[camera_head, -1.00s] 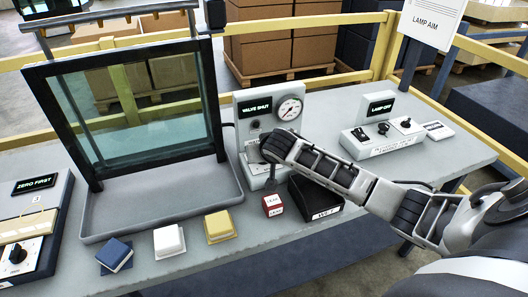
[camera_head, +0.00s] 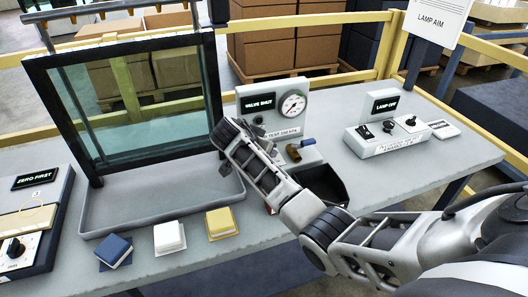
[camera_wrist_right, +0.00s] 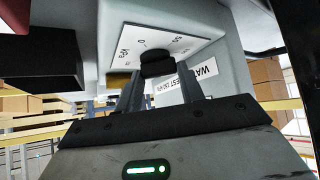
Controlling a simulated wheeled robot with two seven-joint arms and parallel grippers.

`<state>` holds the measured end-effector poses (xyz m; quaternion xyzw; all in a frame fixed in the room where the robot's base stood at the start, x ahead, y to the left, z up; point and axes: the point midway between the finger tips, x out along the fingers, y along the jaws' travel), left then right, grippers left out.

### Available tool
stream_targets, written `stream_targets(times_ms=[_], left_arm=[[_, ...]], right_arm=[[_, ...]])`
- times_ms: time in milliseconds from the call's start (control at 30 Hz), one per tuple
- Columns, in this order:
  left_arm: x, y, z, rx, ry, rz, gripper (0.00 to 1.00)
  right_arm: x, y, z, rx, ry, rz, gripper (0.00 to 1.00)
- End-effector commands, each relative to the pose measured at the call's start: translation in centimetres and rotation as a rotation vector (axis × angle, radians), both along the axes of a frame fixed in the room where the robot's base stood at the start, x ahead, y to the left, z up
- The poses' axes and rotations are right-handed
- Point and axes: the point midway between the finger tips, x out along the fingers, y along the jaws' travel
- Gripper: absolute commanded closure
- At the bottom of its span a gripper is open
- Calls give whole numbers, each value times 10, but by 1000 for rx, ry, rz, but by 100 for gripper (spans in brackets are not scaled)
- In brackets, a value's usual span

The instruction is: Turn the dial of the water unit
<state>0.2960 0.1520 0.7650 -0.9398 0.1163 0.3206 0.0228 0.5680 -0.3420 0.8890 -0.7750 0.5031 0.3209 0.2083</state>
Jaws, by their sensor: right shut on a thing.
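The water unit (camera_head: 262,96) stands upright at the back middle of the table, with a "VALVE SHUT" display and a round gauge (camera_head: 293,104). Its dial is a black knob (camera_wrist_right: 155,62) on a white scale plate (camera_wrist_right: 182,42) marked kPa, seen in the right wrist view. My right gripper (camera_wrist_right: 160,82) is shut on this knob, one finger at each side. In the head view my right arm reaches in from the right and its wrist covers the unit's lower left. The dial's pointer setting cannot be read. My left gripper is not in view.
A glass frame in a grey tray (camera_head: 160,205) stands left of the unit. A brass fitting (camera_head: 293,152) and a black bin (camera_head: 338,192) lie by my arm. A lamp box (camera_head: 385,146) is at right. Blue, white and yellow blocks (camera_head: 221,223) lie in front.

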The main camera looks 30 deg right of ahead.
Motion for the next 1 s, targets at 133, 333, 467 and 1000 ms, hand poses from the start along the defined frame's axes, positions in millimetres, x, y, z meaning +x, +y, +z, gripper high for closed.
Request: stream_targets(times_ms=[133, 333, 467, 1000], left_arm=[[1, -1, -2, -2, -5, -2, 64], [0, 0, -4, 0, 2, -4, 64], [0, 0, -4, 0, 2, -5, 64], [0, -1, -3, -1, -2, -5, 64]], right_arm=[[0, 1, -3, 3, 4, -55, 85], [0, 0, -2, 1, 4, -91, 85], [0, 0, -2, 1, 4, -98, 85], [1, 0, -1, 0, 2, -97, 40]])
